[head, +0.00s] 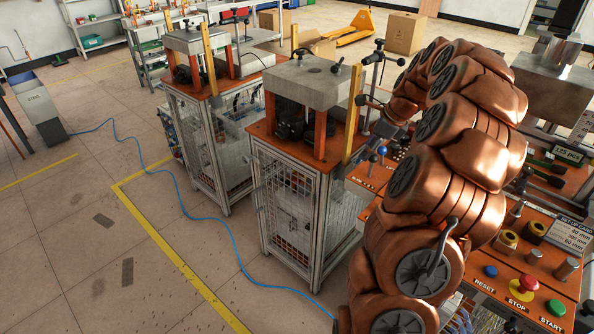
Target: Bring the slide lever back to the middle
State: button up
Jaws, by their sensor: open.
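My gripper (366,150) is dark and small at the end of my copper-coloured arm, beside the nearer press station. It is open, and its fingertips are hard to make out. A lever with a blue ball knob (382,150) stands close to the gripper above an orange panel (372,176); contact cannot be told. The frame does not show clearly whether this is the slide lever. A metal lever with a rounded grey knob (452,222) also shows in front of my arm. My arm hides much of the panel and any slide track.
The nearer caged press (300,200) stands left of my arm, with a second press (205,130) behind it. A control panel with a red stop button (524,284) lies at the lower right. A blue hose (190,212) crosses the open floor at left.

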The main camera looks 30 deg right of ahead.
jog(key=v, duration=0.4)
jog(key=shift+a+b, duration=0.15)
jog(key=shift+b, duration=0.15)
jog(key=s+a+r+n+g+p, duration=0.1)
jog(key=a+n, duration=0.6)
jog(key=a, duration=0.7)
jog(key=s+a+r+n+g+p, duration=0.2)
jog(key=a+n, duration=0.6)
jog(key=a, duration=0.6)
jog(key=shift+s+a+r+y+p, duration=0.25)
jog(key=shift+s+r+p, duration=0.25)
jog(key=shift+s+r, duration=0.8)
jog(key=shift+s+f, duration=0.2)
jog(key=s+a+f+n+g, duration=0.1)
jog(key=s+a+f+n, duration=0.1)
jog(key=s, duration=0.5)
jog(key=s+a+f+n+g+h, duration=0.1)
jog(key=s+a+n, duration=0.3)
jog(key=s+n, duration=0.3)
jog(key=s+a+f+n+g+h, duration=0.1)
jog(key=s+a+f+n, duration=0.1)
jog(key=s+a+n, duration=0.2)
jog(key=s+n, duration=0.1)
jog(key=s, duration=0.2)
jog(key=shift+s+f, duration=0.3)
jog(key=shift+f, duration=0.05)
